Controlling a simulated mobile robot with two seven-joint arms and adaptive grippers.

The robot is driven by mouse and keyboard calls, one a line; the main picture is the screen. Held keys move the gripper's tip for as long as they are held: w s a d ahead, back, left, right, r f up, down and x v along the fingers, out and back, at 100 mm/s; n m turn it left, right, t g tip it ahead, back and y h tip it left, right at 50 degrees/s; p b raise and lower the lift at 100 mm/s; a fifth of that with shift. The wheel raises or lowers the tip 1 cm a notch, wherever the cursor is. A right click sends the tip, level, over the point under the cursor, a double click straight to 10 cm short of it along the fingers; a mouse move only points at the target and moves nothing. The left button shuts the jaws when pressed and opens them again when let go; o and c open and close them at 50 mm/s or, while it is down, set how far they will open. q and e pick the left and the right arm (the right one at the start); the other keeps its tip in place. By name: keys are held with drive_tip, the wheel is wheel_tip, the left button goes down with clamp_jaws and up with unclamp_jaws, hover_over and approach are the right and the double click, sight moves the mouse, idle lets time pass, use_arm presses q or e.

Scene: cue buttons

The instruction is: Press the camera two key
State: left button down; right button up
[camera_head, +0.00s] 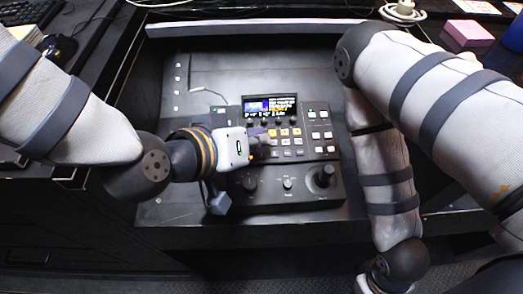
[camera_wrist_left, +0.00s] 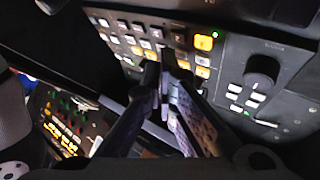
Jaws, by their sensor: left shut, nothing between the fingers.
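The dark control panel (camera_head: 318,154) carries rows of small keys (camera_head: 285,141), some lit orange and others white. Key labels are too small to read, so I cannot tell which is the camera two key. My left gripper (camera_head: 264,137) reaches in from the left over the left part of the key rows, fingers shut and empty. In the left wrist view its fingertips (camera_wrist_left: 165,62) are close together at the key rows, beside an orange-lit key (camera_wrist_left: 203,42). I cannot tell whether they touch a key. The fingers hide some keys. My right gripper is out of view.
A lit screen (camera_head: 270,107) stands at the panel's back. Knobs and a joystick (camera_head: 324,176) line its front part. A large knob (camera_wrist_left: 262,69) shows in the left wrist view. My right arm hangs to the panel's right. Bare desk (camera_head: 215,68) lies behind the panel.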

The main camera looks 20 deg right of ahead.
sight(258, 160)
use_arm(q)
drive_tip(key=shift+f, duration=0.1)
idle(0.6)
drive_tip(key=shift+f, duration=0.3)
drive_tip(key=shift+f, duration=0.35)
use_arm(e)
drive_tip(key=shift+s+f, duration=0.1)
use_arm(q)
drive_tip(key=shift+r, duration=0.15)
idle(0.5)
drive_tip(key=shift+r+p, duration=0.4)
drive_tip(key=shift+r, duration=0.2)
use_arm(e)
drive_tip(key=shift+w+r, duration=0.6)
use_arm(q)
drive_tip(key=r, duration=0.1)
drive_tip(key=r+p, duration=0.1)
drive_tip(key=r, duration=0.1)
drive_tip(key=r+p, duration=0.1)
drive_tip(key=r, duration=0.1)
drive_tip(key=shift+s+a, duration=0.1)
drive_tip(key=shift+s, duration=0.3)
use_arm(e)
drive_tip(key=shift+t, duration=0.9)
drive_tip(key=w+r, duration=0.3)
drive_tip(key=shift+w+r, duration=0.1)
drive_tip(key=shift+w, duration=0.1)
